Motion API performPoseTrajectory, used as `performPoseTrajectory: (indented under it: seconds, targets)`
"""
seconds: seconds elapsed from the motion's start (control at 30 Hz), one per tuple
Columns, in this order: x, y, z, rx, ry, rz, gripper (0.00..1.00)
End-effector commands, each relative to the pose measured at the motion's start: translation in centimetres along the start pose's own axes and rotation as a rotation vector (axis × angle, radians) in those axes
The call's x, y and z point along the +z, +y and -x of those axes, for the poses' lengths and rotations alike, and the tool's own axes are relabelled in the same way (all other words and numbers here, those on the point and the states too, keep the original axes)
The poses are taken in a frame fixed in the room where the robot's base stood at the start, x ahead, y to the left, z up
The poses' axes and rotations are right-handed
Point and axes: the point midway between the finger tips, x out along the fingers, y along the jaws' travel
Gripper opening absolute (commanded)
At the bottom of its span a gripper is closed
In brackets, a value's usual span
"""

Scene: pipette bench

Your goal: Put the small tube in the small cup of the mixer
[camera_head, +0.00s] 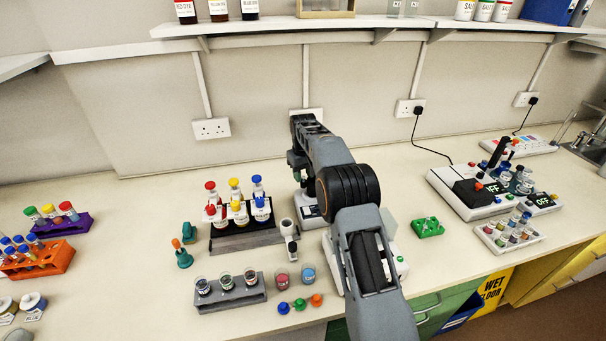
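My arm reaches from the bottom edge up over the bench, and my gripper (297,164) points down at its far end. The finger area is small and dark, and I cannot tell whether it is open or holds anything. Just below it stands a small white device with a dark front panel (309,208), partly behind my arm; it may be the mixer. A second white device (335,262) is mostly hidden by my arm. I cannot make out the small cup. I cannot pick out the small tube with certainty; a green rack (427,228) sits right of my arm.
Left of my arm stand a black rack of capped bottles (247,234), a grey rack of jars (230,292) and two small cups with red and blue contents (295,276). A shelf (290,26) runs above. Bench left of the black rack is partly clear.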

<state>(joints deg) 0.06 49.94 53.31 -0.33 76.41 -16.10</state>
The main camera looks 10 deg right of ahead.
Motion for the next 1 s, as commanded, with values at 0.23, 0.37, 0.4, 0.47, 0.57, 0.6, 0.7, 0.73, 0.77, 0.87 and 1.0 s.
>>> performPoseTrajectory:
  seconds: [0.23, 0.37, 0.4, 0.47, 0.57, 0.6, 0.7, 0.73, 0.77, 0.87, 1.0]
  targets:
    - [-0.1, 0.0, 0.5, 0.001, 0.003, 0.000, 0.38]
    - [-0.1, 0.0, 2.1, 0.002, 0.005, 0.000, 0.38]
    - [-0.1, 0.0, 2.8, 0.002, 0.005, 0.000, 0.38]
    - [-0.1, 0.0, 4.1, 0.002, 0.006, 0.000, 0.38]
    - [-0.1, 0.0, 6.3, 0.001, 0.005, 0.000, 0.38]
    - [-0.1, 0.0, 7.2, 0.001, 0.004, 0.000, 0.38]
    - [-0.1, 0.0, 9.2, 0.001, 0.003, 0.000, 0.38]
    - [-0.1, 0.0, 9.8, 0.001, 0.003, 0.000, 0.38]
    - [-0.1, 0.0, 10.3, 0.001, 0.002, 0.000, 0.38]
    - [-0.1, 0.0, 11.8, 0.001, 0.002, 0.000, 0.38]
    - [0.0, 0.0, 13.1, 0.000, 0.000, 0.000, 0.38]
